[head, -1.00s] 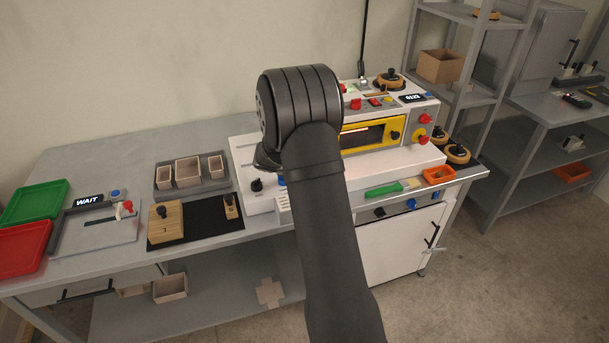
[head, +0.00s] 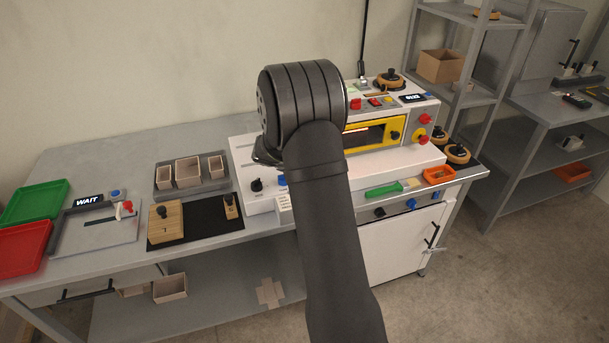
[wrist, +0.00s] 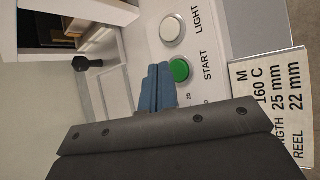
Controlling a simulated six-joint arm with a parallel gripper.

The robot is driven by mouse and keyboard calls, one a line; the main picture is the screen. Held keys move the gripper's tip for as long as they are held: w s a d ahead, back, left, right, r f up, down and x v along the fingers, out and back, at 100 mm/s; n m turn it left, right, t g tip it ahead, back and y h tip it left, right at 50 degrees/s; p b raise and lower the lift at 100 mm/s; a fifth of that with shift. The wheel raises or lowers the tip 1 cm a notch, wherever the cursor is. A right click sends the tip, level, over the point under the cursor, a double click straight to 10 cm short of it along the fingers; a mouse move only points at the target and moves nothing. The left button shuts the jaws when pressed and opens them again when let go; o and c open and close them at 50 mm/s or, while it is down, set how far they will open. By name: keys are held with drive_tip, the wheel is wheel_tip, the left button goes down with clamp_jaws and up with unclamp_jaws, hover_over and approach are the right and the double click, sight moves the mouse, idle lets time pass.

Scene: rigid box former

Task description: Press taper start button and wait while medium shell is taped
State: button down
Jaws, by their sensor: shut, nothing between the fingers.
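In the wrist view the green START button (wrist: 180,70) sits on the white front of the taper (head: 240,180). My gripper (wrist: 158,68), with blue fingers, is shut and empty. Its tips are just left of the button in the picture; I cannot tell whether they touch it. A white LIGHT button (wrist: 172,28) is above the START button. The taper has a yellow-framed window (head: 411,127). I cannot make out the medium shell inside it.
A printed card (wrist: 270,105) reading M, 160 C, 25 mm is beside the buttons. A black knob (wrist: 80,63) stands out at the left in the wrist view. A grey tray (head: 162,194) with three small boxes and a WAIT display (head: 88,201) are left of the taper.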

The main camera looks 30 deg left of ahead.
drive_tip(key=shift+r, duration=2.35)
drive_tip(key=shift+f, duration=0.15)
drive_tip(key=shift+r, duration=2.1)
drive_tip(key=shift+f, duration=0.1)
